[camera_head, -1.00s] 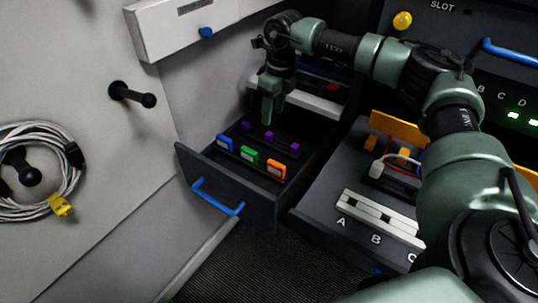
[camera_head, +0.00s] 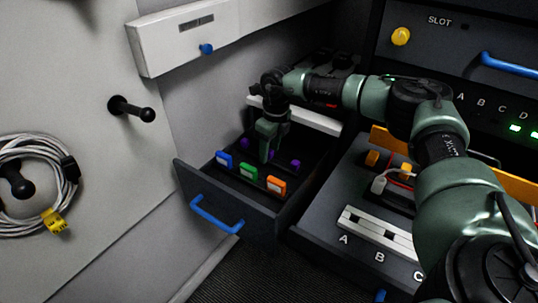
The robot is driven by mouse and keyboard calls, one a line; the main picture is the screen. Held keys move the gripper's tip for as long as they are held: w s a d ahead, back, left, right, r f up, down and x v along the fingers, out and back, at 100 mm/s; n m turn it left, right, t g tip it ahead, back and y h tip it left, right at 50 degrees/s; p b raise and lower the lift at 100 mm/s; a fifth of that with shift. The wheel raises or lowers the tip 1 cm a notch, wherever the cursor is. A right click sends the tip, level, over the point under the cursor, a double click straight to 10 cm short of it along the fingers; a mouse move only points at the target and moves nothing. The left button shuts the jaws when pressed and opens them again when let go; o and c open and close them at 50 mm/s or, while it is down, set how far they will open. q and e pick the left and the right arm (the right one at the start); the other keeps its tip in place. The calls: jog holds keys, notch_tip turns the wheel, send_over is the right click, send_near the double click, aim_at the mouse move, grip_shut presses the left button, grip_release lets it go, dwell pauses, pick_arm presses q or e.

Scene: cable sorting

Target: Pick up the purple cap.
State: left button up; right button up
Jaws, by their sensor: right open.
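Small purple caps sit in a row in the open dark drawer (camera_head: 225,227), behind a blue, a green and an orange block. One purple cap (camera_head: 244,143) is at the left of the row and another purple cap (camera_head: 295,164) is at the right. My right gripper (camera_head: 266,156) points down into the drawer, open, with its fingers at the middle purple cap (camera_head: 271,154). The fingers partly hide that cap, and I cannot tell whether they touch it. My left gripper is out of view.
The blue block (camera_head: 224,159), green block (camera_head: 248,171) and orange block (camera_head: 276,185) stand just in front of the caps. The drawer walls are close around the gripper.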

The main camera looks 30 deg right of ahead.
aim_at(270, 150)
grip_shut()
